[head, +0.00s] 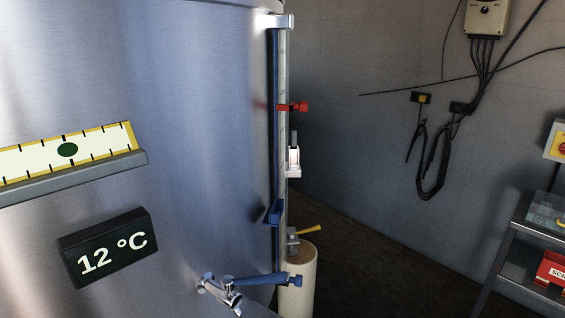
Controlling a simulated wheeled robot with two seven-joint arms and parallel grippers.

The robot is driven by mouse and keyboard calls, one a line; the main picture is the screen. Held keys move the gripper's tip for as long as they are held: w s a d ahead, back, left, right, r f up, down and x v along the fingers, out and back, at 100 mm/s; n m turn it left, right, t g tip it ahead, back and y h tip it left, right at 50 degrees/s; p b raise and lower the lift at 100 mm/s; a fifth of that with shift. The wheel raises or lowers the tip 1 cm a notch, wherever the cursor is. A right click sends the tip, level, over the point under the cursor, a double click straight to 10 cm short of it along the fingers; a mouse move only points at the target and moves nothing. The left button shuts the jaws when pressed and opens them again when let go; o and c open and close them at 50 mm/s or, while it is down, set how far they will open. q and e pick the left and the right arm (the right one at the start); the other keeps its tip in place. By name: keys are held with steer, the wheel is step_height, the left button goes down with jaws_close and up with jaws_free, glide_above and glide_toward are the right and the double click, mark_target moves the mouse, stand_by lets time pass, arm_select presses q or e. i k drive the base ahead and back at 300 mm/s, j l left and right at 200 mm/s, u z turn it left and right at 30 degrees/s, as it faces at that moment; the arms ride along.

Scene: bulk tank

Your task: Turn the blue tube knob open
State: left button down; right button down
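A tall, narrow upright tube (283,75) runs down the right edge of the steel tank (190,90). A blue angled piece (273,213) sits on the lower part of this tube. Below it, a blue horizontal bar (255,281) ends at the right in a small blue knob (296,280), beside the foot of the tube. I cannot tell for certain which blue part is the tube knob, or how far it is turned. Neither of my grippers is in view.
A red clamp (293,107) and a white-and-metal piece (294,160) stick out from the tube. A yellow lever (309,230) sits above a pale cylinder (299,275). A metal tap (222,293) is low on the tank. A shelf cart (516,235) stands right; the floor between is clear.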

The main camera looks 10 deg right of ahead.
mark_target(298, 280)
steer(key=z, duration=0.25)
steer(key=i+l+z, duration=0.1)
steer(key=l, duration=0.4)
steer(key=i+l+z, duration=0.15)
steer(key=l, duration=0.3)
steer(key=i+l+z, duration=0.3)
steer(key=i+l, duration=0.85)
steer(key=i+u, duration=0.35)
steer(key=i, duration=0.3)
steer(key=i+l+u, duration=0.35)
steer(key=i, duration=0.25)
steer(key=i+u, duration=0.25)
steer(key=u, duration=0.15)
steer(key=i+l+u, duration=0.1)
steer(key=u, duration=0.25)
steer(key=i+l+u, duration=0.2)
steer(key=u, duration=0.2)
steer(key=i+l+u, duration=0.45)
steer(key=u, duration=0.3)
steer(key=l+u, duration=0.25)
steer(key=u, duration=0.15)
steer(key=i+l+u, duration=0.1)
steer(key=u, duration=0.3)
steer(key=l+u, duration=0.4)
steer(key=i+l+u, duration=0.1)
steer(key=l+u, duration=0.65)
steer(key=u, duration=0.15)
steer(key=l+u, duration=0.45)
